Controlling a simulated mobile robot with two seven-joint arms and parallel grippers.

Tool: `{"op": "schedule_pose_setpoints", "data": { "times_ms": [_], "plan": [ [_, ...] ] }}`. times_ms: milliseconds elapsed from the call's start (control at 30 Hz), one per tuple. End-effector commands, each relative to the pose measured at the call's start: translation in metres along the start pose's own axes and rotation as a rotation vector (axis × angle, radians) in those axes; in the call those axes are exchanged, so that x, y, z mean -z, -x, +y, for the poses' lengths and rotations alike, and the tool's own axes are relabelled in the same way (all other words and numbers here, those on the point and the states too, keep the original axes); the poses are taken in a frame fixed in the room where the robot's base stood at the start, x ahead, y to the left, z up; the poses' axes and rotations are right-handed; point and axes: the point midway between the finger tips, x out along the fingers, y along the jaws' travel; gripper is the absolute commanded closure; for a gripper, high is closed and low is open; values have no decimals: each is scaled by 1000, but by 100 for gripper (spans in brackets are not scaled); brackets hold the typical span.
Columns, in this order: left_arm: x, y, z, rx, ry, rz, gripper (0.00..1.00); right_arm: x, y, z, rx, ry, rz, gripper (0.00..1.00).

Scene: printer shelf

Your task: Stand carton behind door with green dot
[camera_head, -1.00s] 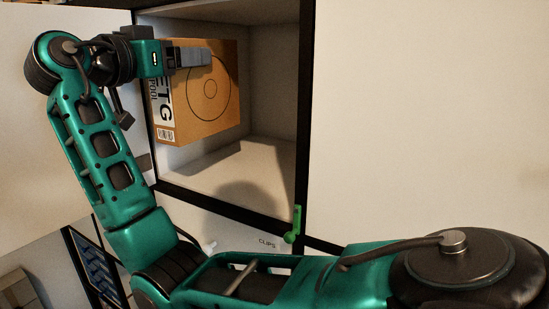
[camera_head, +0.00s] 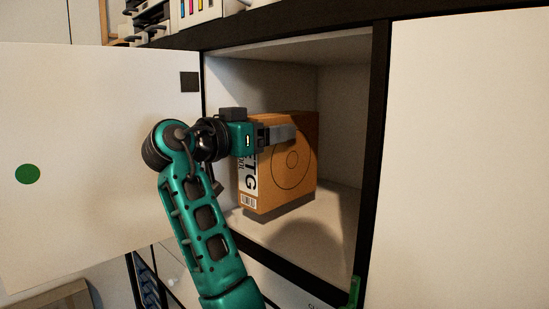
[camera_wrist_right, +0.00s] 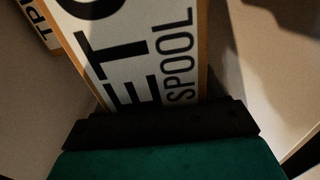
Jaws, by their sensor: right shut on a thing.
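The orange-brown carton (camera_head: 292,165), with a white "ETG" label on its narrow side and printed circles on its broad face, is inside the open compartment (camera_head: 345,130). My right gripper (camera_head: 278,135) is shut on its upper part, with one finger lying across the broad face. The carton looks upright; I cannot tell whether its base touches the compartment floor. The door with the green dot (camera_head: 27,173) stands open at the left. In the right wrist view the carton's label (camera_wrist_right: 145,45) fills the middle. My left gripper is not in view.
A closed white door (camera_head: 465,150) lies right of the dark frame. A green handle (camera_head: 354,292) is at the compartment's lower right. Another labelled box (camera_wrist_right: 38,22) shows at the wrist view's upper left. Compartment floor is clear right of the carton.

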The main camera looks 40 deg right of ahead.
Motion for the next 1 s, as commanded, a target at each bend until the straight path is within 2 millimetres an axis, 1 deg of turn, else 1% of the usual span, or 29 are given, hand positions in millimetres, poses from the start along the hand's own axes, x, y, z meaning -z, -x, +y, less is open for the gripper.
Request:
{"op": "schedule_pose_setpoints", "data": {
  "times_ms": [167, 300, 400, 633, 767, 800, 1000],
  "plan": [
    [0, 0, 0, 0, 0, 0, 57, -10, 0, 1, 0, -2, 6, 100],
    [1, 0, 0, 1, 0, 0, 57, -29, 0, 0, 0, 0, 6, 100],
    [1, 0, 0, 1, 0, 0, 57, -38, 0, 1, 0, -3, 6, 100],
    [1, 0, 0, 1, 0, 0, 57, -38, 0, 1, 1, -5, 6, 100],
    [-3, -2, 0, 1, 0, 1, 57, -42, 0, 0, 1, -5, 6, 100],
    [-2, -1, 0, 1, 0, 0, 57, -43, 0, 0, 0, -2, 0, 26],
    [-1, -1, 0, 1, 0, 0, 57, -43, 0, 0, 0, -1, 0, 7]
  ]
}}
